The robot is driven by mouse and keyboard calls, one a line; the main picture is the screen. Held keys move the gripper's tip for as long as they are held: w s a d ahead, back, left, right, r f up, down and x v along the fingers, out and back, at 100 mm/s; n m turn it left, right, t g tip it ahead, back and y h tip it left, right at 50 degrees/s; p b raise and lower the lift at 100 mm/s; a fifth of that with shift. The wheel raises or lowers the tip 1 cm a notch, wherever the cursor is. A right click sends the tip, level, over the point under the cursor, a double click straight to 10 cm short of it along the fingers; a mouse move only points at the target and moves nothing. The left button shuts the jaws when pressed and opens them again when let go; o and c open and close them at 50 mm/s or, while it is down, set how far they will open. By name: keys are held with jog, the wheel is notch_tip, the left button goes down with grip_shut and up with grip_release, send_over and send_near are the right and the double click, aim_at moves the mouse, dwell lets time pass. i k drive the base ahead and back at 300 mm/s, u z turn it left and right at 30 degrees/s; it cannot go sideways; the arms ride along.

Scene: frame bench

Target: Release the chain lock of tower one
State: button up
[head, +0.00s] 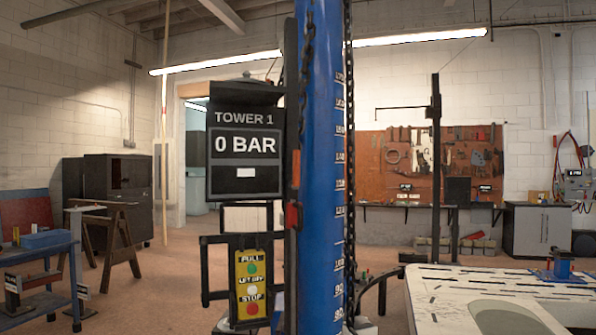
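Tower one is a tall blue column (322,200) with a white number scale, right of the picture's middle. A dark chain (307,60) hangs at its upper left and another chain (350,200) runs down its right side. A black upright stands along its left edge, with a small red piece (292,215) and an orange-red strip (296,168) on it. I cannot tell which part is the chain lock or its state. A black display (245,150) reads "TOWER 1" and "0 BAR". I cannot make out my gripper in this view.
A yellow panel (251,285) with green, white and red buttons sits below the display within a black frame. A pale slotted bench (450,300) stands at the right front. A blue bench (40,255) and sawhorse are at left. Open floor (160,285) lies between.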

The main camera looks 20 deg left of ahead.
aim_at(294, 185)
jog(key=u, duration=1.75)
jog(key=i, duration=1.2)
jog(key=z, duration=1.7)
